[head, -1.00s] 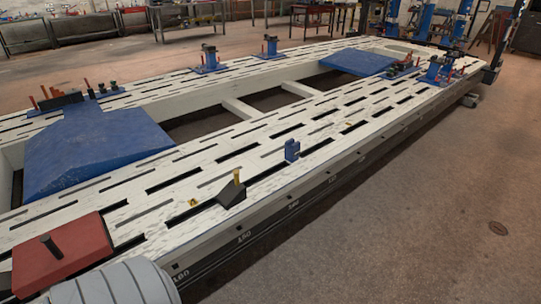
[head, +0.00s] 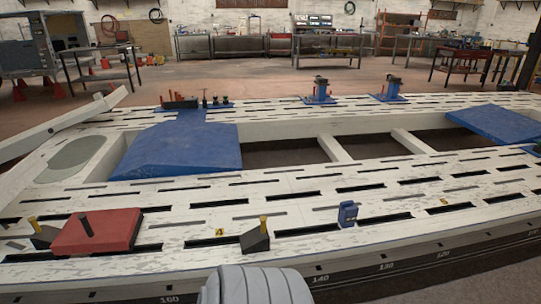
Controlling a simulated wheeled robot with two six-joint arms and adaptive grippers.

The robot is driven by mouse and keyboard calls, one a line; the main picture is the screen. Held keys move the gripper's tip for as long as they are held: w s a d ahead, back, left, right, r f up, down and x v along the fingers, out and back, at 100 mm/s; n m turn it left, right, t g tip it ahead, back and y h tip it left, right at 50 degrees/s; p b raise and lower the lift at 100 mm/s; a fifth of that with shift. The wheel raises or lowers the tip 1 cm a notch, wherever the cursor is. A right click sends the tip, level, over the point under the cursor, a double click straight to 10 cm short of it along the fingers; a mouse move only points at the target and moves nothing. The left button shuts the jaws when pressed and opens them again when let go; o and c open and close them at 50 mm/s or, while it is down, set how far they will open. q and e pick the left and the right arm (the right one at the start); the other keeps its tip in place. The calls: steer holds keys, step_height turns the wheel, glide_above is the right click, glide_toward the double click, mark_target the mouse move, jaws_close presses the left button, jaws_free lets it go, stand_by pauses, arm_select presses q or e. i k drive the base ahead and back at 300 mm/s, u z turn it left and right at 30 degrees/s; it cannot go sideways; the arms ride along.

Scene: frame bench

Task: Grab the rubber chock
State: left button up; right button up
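A dark wedge-shaped chock (head: 256,240) with a yellow peg standing up from it sits on the near white slotted rail of the frame bench (head: 385,232). A similar dark wedge (head: 44,238) with a yellow peg sits on the same rail at the far left, beside a red block. I cannot tell from the picture which of the two is rubber. Neither of my grippers shows in the head view.
The red block (head: 97,232) with a dark handle lies between the two wedges. A small blue block (head: 348,214) stands to the right. A blue ramp (head: 178,150) lies behind. Part of my own grey ribbed body shows at the bottom centre. Slots cut the rail.

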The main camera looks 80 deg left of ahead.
mark_target(257, 239)
steer(key=u, duration=0.45)
steer(key=i, duration=0.85)
steer(key=u, duration=0.8)
